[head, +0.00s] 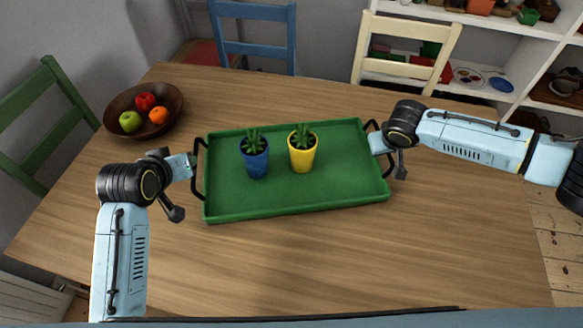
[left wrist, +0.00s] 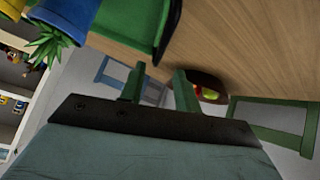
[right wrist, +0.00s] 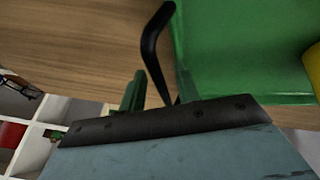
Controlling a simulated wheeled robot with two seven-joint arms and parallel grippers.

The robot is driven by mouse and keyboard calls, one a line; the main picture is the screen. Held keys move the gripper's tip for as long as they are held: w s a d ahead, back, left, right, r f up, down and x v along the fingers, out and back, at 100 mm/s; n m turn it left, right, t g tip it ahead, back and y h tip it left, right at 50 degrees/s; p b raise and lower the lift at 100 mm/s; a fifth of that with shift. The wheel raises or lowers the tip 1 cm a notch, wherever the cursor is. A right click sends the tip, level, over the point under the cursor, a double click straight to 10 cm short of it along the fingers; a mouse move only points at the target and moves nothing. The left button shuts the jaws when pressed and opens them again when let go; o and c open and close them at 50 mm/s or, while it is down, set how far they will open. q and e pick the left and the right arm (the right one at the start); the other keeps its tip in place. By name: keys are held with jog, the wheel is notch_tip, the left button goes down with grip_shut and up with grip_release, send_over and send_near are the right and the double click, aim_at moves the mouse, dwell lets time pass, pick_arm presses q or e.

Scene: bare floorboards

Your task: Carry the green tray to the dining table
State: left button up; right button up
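The green tray (head: 340,188) appears to rest on the wooden dining table (head: 300,260). A blue pot (head: 256,162) and a yellow pot (head: 302,158), each with a green plant, stand upright on it. My left gripper (head: 191,165) is at the tray's left handle (head: 199,181). In the left wrist view its fingers (left wrist: 159,86) are apart, with nothing clearly between them. My right gripper (head: 374,143) is at the tray's right handle (head: 386,170). In the right wrist view its fingers (right wrist: 159,88) are apart, and the black handle (right wrist: 152,48) runs down between them.
A brown bowl (head: 170,112) of fruit stands at the table's back left. Green (head: 62,120), blue (head: 255,45) and cream (head: 400,70) chairs stand around the table. A white shelf (head: 500,25) is behind at right. The table front is clear.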

jog(key=shift+r, duration=0.15)
pick_arm(q)
jog(key=shift+v, duration=0.8)
pick_arm(e)
jog(key=v, duration=1.1)
jog(key=shift+s+r, duration=0.15)
jog(key=shift+r, duration=0.2)
